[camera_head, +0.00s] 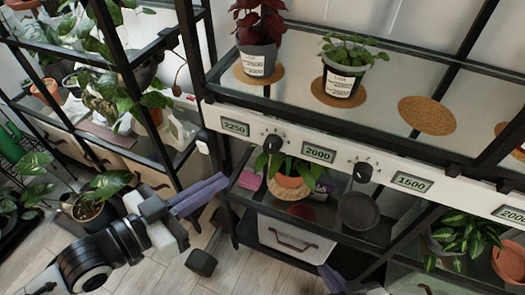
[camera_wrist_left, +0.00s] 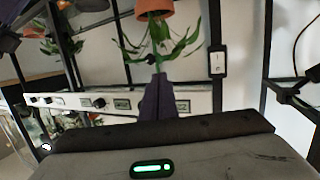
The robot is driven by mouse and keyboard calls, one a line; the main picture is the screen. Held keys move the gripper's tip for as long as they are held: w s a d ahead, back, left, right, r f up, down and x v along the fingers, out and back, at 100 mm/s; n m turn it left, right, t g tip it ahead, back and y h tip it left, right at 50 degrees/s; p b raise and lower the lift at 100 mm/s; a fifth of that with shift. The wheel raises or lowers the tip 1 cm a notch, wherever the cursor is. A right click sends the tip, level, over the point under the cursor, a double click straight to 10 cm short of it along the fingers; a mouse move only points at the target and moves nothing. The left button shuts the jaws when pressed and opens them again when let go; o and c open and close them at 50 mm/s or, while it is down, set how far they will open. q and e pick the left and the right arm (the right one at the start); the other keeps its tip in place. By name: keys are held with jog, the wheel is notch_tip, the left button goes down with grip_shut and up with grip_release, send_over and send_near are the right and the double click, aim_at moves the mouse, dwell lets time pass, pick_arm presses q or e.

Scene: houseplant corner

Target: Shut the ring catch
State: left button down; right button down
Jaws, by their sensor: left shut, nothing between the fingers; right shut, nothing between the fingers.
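I cannot make out the ring catch for certain in either view. My left gripper (camera_head: 223,181) reaches in from the left in the head view, its two purple-grey fingers shut together with nothing between them, near the post at the left end of the plant rack. In the left wrist view, its shut fingers (camera_wrist_left: 158,82) point up the picture at the rack, which appears upside down. My right gripper (camera_head: 325,270) shows only partly at the bottom of the head view, a purple-grey finger below the lower shelf. It is shut and empty.
The rack's white control strip (camera_head: 240,128) carries black knobs (camera_head: 273,143) and number displays. Potted plants (camera_head: 345,72) stand on the upper shelf. A plant in an orange pot (camera_head: 291,186) and a dark round dish (camera_head: 358,211) are below. A white drawer (camera_head: 290,239) is underneath.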

pick_arm(q)
jog(key=b+x, duration=0.1)
jog(key=x, duration=1.2)
jog(key=shift+w+d+b, duration=0.3)
jog(key=shift+b, duration=0.1)
jog(key=shift+r, duration=0.1)
